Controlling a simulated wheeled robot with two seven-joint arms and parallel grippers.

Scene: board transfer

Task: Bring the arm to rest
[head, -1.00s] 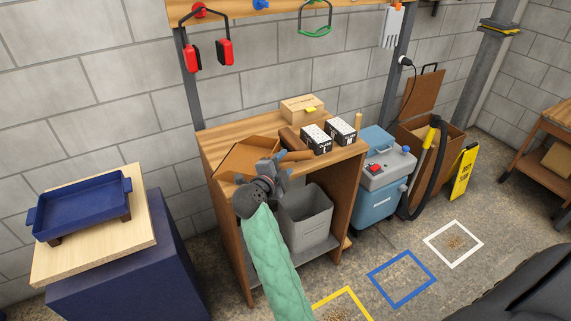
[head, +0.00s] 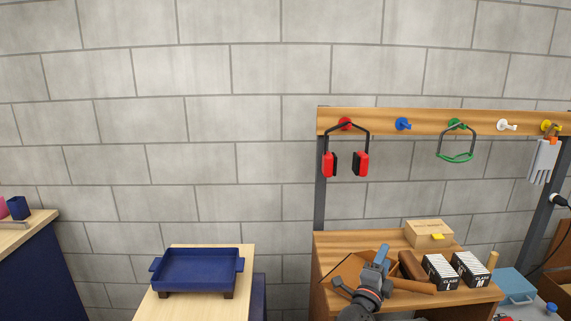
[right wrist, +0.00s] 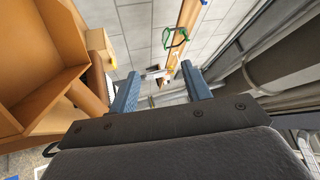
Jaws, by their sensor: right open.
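My right gripper (head: 378,264) is at the bottom of the head view, in front of the wooden workbench (head: 330,243). It points upward, and its arm drops out of the picture below. In the right wrist view its two blue fingers (right wrist: 160,72) stand well apart with nothing between them, so it is open and empty. My left gripper and left arm are not in view. A blue tray (head: 197,270) with handles sits on a pale board (head: 243,262) to the left, apart from the gripper.
On the bench are an open brown box (head: 350,268), two black-and-white boxes (head: 440,272) and a closed carton (head: 428,234). Red ear defenders (head: 329,164) and a green-framed visor (head: 456,157) hang above. Another table (head: 22,233) stands at far left.

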